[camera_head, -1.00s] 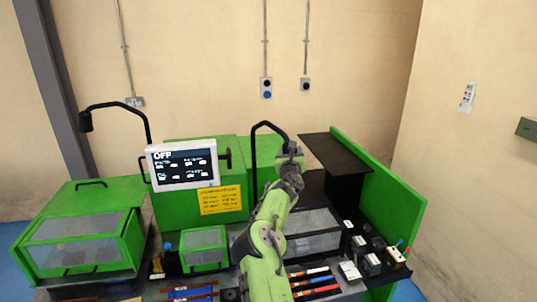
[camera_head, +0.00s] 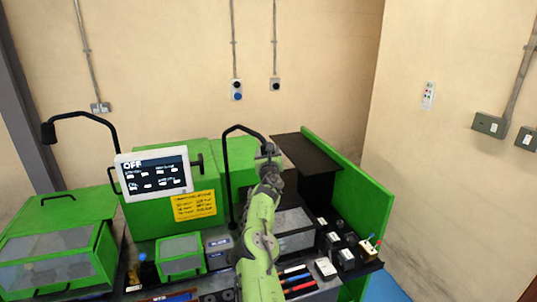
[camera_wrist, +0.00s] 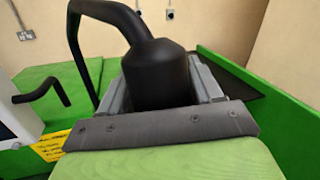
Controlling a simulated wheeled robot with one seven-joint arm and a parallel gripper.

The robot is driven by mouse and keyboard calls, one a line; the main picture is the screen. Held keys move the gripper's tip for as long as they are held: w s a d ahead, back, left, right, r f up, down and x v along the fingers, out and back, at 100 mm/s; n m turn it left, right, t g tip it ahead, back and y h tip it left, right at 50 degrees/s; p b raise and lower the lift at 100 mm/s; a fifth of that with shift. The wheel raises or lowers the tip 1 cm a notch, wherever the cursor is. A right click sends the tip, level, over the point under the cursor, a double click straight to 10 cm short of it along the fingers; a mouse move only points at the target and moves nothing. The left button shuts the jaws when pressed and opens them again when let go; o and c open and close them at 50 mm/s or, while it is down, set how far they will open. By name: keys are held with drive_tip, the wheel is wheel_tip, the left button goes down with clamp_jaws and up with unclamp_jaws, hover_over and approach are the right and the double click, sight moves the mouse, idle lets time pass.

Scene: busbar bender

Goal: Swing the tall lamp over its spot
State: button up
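A black arched lamp (camera_head: 227,165) rises from the machine in the middle of the head view. Its arm bends over to the right and down to my gripper (camera_head: 268,152). In the wrist view the round black lamp head (camera_wrist: 160,70) sits between the two grey fingers of my gripper, which flank it closely on both sides. The gripper looks shut on the head. The fingertips and the underside of the head are hidden. A second black lamp (camera_head: 95,115) on the left hangs with its head out to the left, untouched.
A screen (camera_head: 153,172) reading OFF and a yellow label (camera_head: 193,206) stand left of the arched lamp. A green side panel (camera_head: 350,185) and dark plate (camera_head: 305,150) stand to the right. Green-framed boxes (camera_head: 60,245), tools and small blocks crowd the machine's front.

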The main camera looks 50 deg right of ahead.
drive_tip(key=shift+o, duration=0.9)
drive_tip(key=shift+w, duration=0.15)
drive_tip(key=shift+f, duration=0.1)
drive_tip(key=shift+a, duration=0.1)
